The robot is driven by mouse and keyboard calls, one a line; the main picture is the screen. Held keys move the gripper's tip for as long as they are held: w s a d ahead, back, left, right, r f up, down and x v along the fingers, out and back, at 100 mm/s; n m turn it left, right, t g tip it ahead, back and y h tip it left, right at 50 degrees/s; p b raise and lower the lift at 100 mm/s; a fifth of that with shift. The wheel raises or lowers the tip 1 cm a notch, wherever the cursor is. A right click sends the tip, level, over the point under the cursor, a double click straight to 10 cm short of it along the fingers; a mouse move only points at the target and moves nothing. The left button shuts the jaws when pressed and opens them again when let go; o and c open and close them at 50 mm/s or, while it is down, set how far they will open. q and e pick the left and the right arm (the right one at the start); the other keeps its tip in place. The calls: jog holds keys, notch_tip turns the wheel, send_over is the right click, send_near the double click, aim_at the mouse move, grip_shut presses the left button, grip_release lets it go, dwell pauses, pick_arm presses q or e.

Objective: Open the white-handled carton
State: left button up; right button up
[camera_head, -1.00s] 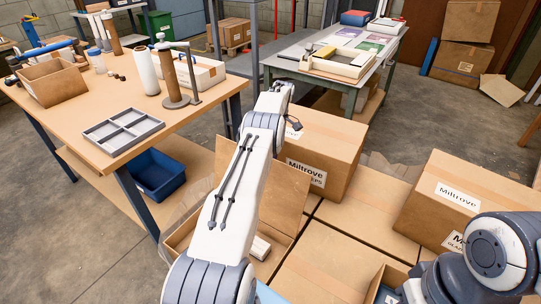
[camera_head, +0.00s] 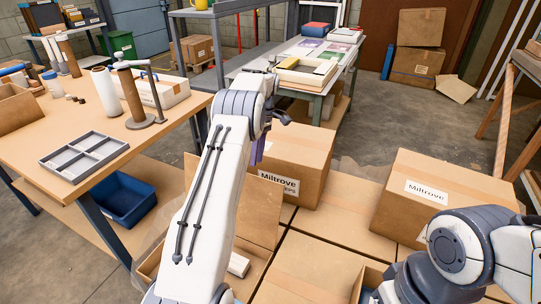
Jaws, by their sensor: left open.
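No white handle shows clearly on any carton, so I cannot tell which one is the white-handled carton. A closed, taped Miltrove carton (camera_head: 312,150) stands in the middle, partly behind my left arm. A second closed Miltrove carton (camera_head: 425,172) stands to its right. An open carton (camera_head: 255,212) with a raised flap lies beside my left arm, with a white item (camera_head: 238,264) inside. My left gripper (camera_head: 272,117) is open, seen at the near left edge of the middle carton; whether it touches is unclear. My right arm enters at lower right; its gripper is out of view.
A workbench (camera_head: 40,150) at left holds a grey tray (camera_head: 84,156), rolls and a light box (camera_head: 160,90). A blue bin (camera_head: 124,200) sits below it. A grey table (camera_head: 232,70) stands behind. Bare floor (camera_head: 400,115) lies behind the right carton.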

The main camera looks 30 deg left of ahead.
pick_arm(q)
jog(key=d+r, duration=0.2)
jog(key=d, duration=0.1)
jog(key=d+r, duration=0.1)
jog(key=d, duration=0.1)
jog(key=shift+s, duration=0.1)
jog(key=shift+f, duration=0.1)
jog(key=s+d+r+m+t+p, duration=0.15)
jog(key=s+d+r+m, duration=0.25)
jog(key=d, duration=0.4)
jog(key=s+d+r+m+p, duration=0.2)
jog(key=s+d+r+m, duration=0.25)
jog(key=d, duration=0.25)
jog(key=s+d+r+m+t+p, duration=0.1)
jog(key=s+d+r+m, duration=0.3)
jog(key=d, duration=0.4)
jog(key=s+d+m+p, duration=0.2)
jog(key=s+m, duration=0.4)
jog(key=s, duration=0.5)
jog(key=s+d+r+m+t+p, duration=0.1)
jog(key=s+d+m+p, duration=0.1)
jog(key=s+m, duration=0.5)
jog(key=s, duration=0.4)
jog(key=shift+d+h, duration=0.25)
jog(key=shift+h, duration=0.15)
